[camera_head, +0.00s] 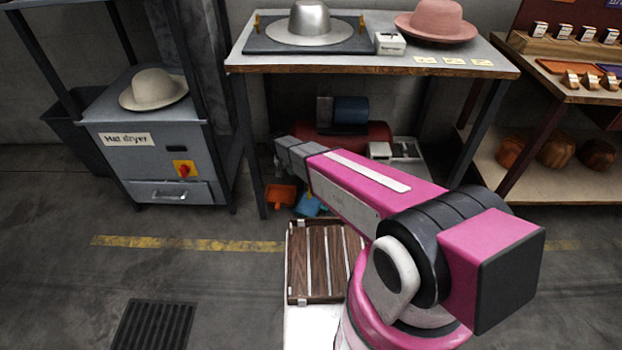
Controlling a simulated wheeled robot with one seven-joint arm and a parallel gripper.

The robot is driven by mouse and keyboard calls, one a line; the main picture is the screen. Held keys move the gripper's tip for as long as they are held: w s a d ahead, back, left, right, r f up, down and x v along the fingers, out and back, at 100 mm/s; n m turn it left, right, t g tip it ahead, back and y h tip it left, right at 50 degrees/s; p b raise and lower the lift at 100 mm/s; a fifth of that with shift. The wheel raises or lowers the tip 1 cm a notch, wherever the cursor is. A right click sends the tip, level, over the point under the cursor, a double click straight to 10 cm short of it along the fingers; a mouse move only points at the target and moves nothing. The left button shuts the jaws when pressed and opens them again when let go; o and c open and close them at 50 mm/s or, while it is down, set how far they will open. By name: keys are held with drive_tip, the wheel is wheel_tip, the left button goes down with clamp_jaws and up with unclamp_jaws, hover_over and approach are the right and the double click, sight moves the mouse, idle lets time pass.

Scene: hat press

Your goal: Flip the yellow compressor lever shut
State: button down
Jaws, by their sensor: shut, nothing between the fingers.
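The compressor, a red tank (372,136) with a blue motor (350,110) on top, sits on the floor under the table. My pink arm reaches across its front and hides its lower part. My gripper (279,152) is the dark end of the arm, small in this view, at the compressor's left end. It is shut and empty. A small yellow bit (309,190) shows at the arm's lower edge, and I cannot tell whether it is the lever. No lever shows clearly, so its position cannot be told. Contact between my gripper and the compressor cannot be told.
The table (300,64) with hats stands over the compressor, its left leg (249,150) close to my gripper. An orange dustpan (280,195) and a blue one (308,206) lie below. The grey hat dryer (150,150) stands left. Open floor lies at front left.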

drive_tip(key=shift+w+a+f, duration=0.35)
drive_tip(key=shift+w+f, duration=0.2)
drive_tip(key=shift+w, duration=0.1)
drive_tip(key=d+f, duration=0.7)
drive_tip(key=f, duration=0.3)
drive_tip(key=shift+s, duration=0.2)
drive_tip(key=shift+d, duration=0.1)
